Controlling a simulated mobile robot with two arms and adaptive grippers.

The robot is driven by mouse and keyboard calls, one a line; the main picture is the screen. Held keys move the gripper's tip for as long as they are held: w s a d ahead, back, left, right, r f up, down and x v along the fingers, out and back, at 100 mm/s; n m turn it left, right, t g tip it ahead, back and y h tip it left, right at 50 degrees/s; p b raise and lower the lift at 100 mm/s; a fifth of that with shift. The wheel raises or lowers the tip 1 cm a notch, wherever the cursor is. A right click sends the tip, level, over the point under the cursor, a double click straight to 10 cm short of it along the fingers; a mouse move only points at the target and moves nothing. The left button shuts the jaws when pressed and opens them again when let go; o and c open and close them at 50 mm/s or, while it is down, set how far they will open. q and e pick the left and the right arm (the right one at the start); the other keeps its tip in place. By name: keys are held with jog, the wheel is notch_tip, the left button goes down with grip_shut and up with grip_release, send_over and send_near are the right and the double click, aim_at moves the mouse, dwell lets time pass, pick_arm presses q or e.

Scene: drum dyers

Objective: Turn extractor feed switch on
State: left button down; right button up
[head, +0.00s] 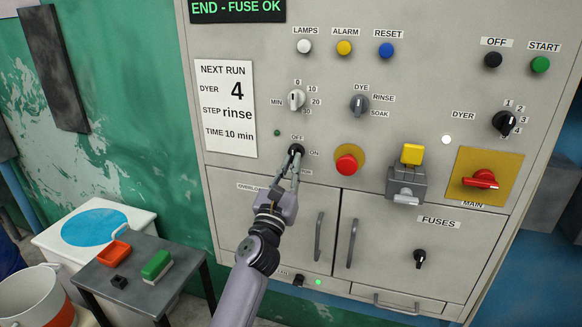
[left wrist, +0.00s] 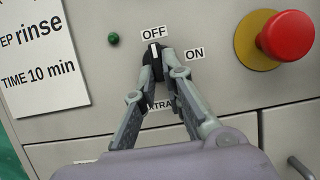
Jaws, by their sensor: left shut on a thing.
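The extractor feed switch (head: 297,149) is a small black rotary knob on the grey control panel, with OFF above it and ON to its right. In the left wrist view the knob (left wrist: 153,60) has a white mark that points up at OFF. My left gripper (head: 293,160) reaches up from below and is shut on the knob; its fingertips also show around the knob in the left wrist view (left wrist: 156,66). The label under the knob is partly hidden by the fingers. A small green lamp (left wrist: 113,40) left of the knob looks dark. My right gripper is not in view.
A red mushroom button (head: 346,164) stands out to the right of the switch. A yellow-topped grey device (head: 407,180) and red main switch (head: 481,180) are further right. Cabinet doors with handles (head: 319,236) lie below. A small table (head: 185,260) stands at lower left.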

pick_arm(q)
jog(key=shift+m, duration=0.3)
jog(key=shift+w+a+r+m+g+h+p, duration=0.2)
jog(key=shift+m+g+h+p, duration=0.9)
jog(key=shift+m, duration=2.55)
jog(key=shift+s+a+r+m+g+h+p, duration=0.1)
jog(key=shift+a+r+m+g+h+p, duration=0.35)
jog(key=shift+m+g+p, duration=2.25)
jog(key=shift+w+a+r+m+g+h+p, duration=0.2)
jog(key=shift+m+h+p, duration=0.6)
jog(key=shift+m, duration=3.75)
jog(key=c, duration=1.7)
grip_release()
jog(key=shift+r, duration=0.1)
jog(key=shift+s+a, duration=0.1)
